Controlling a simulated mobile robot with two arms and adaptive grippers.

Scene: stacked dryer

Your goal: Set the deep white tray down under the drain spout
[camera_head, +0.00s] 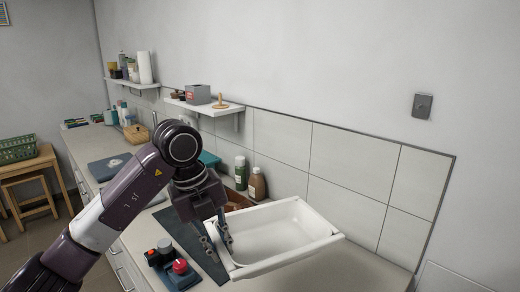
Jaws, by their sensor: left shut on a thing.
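The deep white tray (290,236) is in the right middle of the head view, above the counter and a little tilted. My left gripper (224,240) comes in from the left and is shut on the tray's near left rim. The tray looks empty. I see no drain spout in this view. My right gripper is not in view.
The counter (353,272) is bare at the front right. A control box with red knobs (172,265) sits just left of the tray. Bottles (257,184) stand behind it by the tiled wall. A shelf (205,106) hangs above.

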